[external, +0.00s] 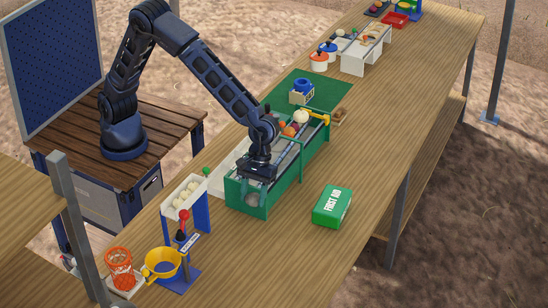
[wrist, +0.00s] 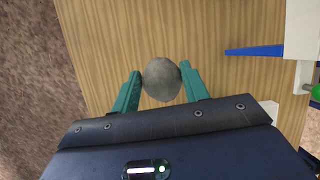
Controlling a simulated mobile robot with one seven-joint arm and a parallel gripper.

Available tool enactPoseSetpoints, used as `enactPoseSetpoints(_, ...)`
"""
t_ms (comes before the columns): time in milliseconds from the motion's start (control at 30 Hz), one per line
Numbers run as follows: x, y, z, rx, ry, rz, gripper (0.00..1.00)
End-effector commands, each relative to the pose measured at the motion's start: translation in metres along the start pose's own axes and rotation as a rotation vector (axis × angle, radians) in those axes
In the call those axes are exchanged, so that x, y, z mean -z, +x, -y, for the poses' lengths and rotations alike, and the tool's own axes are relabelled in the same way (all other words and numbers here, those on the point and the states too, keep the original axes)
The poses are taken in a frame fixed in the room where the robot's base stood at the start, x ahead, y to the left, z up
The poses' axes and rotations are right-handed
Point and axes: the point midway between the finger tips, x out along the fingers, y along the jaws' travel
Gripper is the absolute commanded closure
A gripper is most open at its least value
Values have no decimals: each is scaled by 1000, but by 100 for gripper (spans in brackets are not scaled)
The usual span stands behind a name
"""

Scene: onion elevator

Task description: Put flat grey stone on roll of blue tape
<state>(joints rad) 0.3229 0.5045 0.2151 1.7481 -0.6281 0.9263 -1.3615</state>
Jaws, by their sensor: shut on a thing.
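My gripper (wrist: 160,80) is shut on the flat grey stone (wrist: 161,79), which sits between its two green fingers in the wrist view. In the external view my gripper (external: 254,186) hangs at the near end of the green-framed elevator (external: 263,206); the stone is hard to make out there. The roll of blue tape (external: 302,85) appears to be the blue ring on a small wooden holder (external: 301,98), on the green mat beyond the elevator. My gripper is well apart from it.
A green first aid box (external: 332,207) lies right of the elevator. A yellow funnel (external: 162,263), an orange basket (external: 119,267) and a white tray of balls (external: 185,195) stand nearer left. An onion (external: 301,116) sits at the elevator's far end. The right side of the table is largely clear.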

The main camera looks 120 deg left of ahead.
Motion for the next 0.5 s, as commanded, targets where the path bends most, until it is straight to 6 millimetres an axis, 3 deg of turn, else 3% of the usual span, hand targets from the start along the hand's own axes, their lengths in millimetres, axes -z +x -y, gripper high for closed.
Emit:
enactPoseSetpoints(200,74,-40,-30,-57,-133,-1,85)
enactPoseSetpoints(500,188,-102,-54,-138,-331,-2,85)
